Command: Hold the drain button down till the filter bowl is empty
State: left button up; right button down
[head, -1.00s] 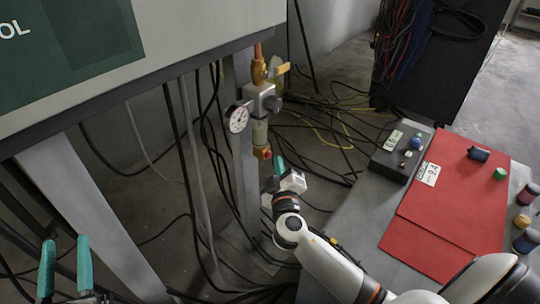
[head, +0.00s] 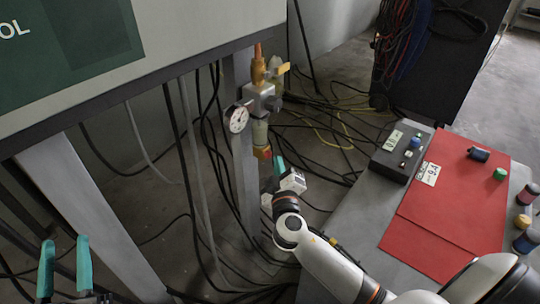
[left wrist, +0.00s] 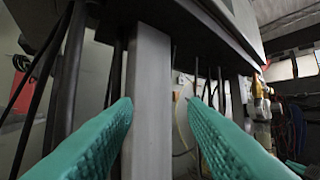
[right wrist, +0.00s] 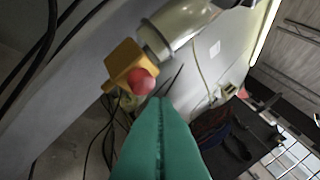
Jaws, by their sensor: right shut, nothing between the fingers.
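The filter bowl (head: 260,132), pale and cloudy, hangs under the grey regulator body on the post; its liquid level is too small to read. Below it is an orange block (head: 264,153). In the right wrist view the block (right wrist: 122,62) carries a round red drain button (right wrist: 142,81) under the bowl's end (right wrist: 180,25). My right gripper (head: 279,163) is shut and empty, just right of the block. Its tips (right wrist: 161,101) are close beside the button; I cannot tell whether they touch. My left gripper (head: 65,246) is open and empty at lower left, its fingers (left wrist: 158,105) apart.
A round gauge (head: 237,119) and a yellow lever (head: 282,69) sit by the regulator. Black cables hang behind the post and lie on the floor. A grey bench (head: 345,215) with a button box (head: 398,152) and red folder (head: 450,205) stands at right.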

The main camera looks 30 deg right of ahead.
jog(key=shift+w, duration=0.1)
pick_arm(q)
jog(key=shift+s+r+t, duration=0.4)
jog(key=shift+r+t, duration=0.2)
jog(key=shift+r, duration=0.1)
pick_arm(e)
jog(key=shift+w+a, duration=0.2)
jog(key=shift+w, duration=0.1)
pick_arm(q)
jog(key=shift+s+r+t+h+b, duration=0.3)
jog(key=shift+s+r+t+b, duration=0.05)
jog(key=shift+r+t, duration=0.2)
pick_arm(e)
jog(key=shift+w+a, duration=0.15)
jog(key=shift+w, duration=0.25)
dwell(2.9)
pick_arm(q)
jog(key=shift+s, duration=0.1)
pick_arm(e)
jog(key=shift+s+d, duration=0.3)
jog(key=shift+s, duration=0.5)
